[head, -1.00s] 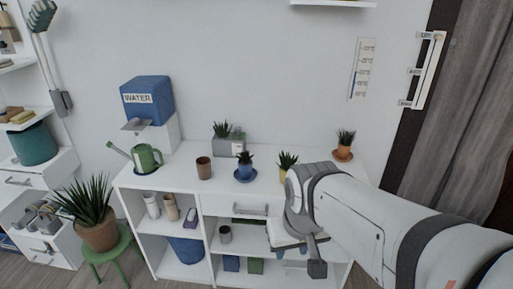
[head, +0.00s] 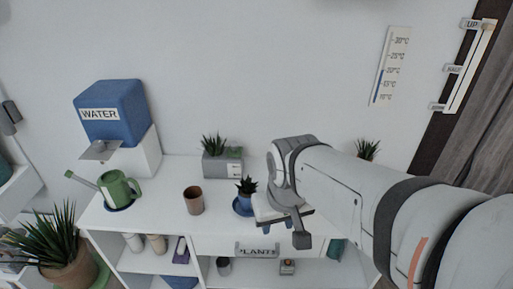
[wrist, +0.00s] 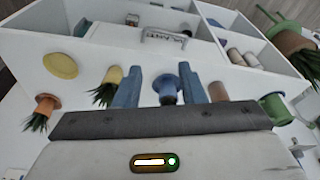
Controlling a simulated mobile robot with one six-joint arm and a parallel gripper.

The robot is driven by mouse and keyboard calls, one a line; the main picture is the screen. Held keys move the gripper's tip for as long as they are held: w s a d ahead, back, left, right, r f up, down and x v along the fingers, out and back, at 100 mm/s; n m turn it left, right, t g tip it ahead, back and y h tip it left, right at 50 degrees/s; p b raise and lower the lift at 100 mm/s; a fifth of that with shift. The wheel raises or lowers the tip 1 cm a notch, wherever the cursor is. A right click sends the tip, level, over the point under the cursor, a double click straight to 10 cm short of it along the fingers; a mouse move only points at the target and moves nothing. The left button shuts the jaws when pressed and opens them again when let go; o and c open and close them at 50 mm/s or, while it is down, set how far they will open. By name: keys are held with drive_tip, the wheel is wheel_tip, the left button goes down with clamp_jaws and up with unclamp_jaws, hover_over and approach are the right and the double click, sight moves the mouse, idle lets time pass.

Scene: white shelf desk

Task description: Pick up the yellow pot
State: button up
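The yellow pot (wrist: 113,76) shows in the wrist view, just left of my left finger, with its green plant hanging downward in this upside-down picture. In the head view my arm hides it. My gripper (wrist: 158,75) is open, its two blue fingers apart, with no object held. A blue pot (wrist: 167,86) on a blue saucer appears between the fingers; I cannot tell how far below them it is. In the head view the blue pot (head: 245,203) stands just left of my gripper's body. A yellow saucer (wrist: 60,66) lies empty on the shelf top.
On the shelf top stand a brown cup (head: 194,200), a green watering can (head: 119,188), a grey planter (head: 222,166) and a blue water tank (head: 111,111). An orange pot (wrist: 47,103) is beyond the yellow one. Free white surface lies between the cup and the planter.

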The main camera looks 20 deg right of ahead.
drive_tip(key=shift+o, duration=0.7)
drive_tip(key=shift+w+d, duration=0.1)
drive_tip(key=shift+d, duration=0.05)
drive_tip(key=o, duration=0.6)
drive_tip(key=w+d+f+m+b, duration=0.1)
drive_tip(key=w+d+f+b, duration=0.1)
drive_tip(key=w+d+f, duration=0.3)
drive_tip(key=w, duration=0.3)
drive_tip(key=shift+d+m+t, duration=0.25)
drive_tip(key=shift+m+t, duration=0.15)
drive_tip(key=shift+o, duration=1.1)
drive_tip(key=shift+m+t+h, duration=0.4)
drive_tip(key=shift+m+h, duration=0.2)
drive_tip(key=shift+m, duration=0.2)
drive_tip(key=w+d+f, duration=0.2)
drive_tip(key=w+d+f+b, duration=0.1)
drive_tip(key=w+d+f, duration=0.1)
drive_tip(key=w+d, duration=0.1)
drive_tip(key=w+d+f+b, duration=0.1)
drive_tip(key=w+d+f, duration=0.1)
drive_tip(key=d+f, duration=0.1)
drive_tip(key=shift+w+d, duration=0.15)
drive_tip(key=shift+w, duration=0.15)
drive_tip(key=shift+x, duration=3.75)
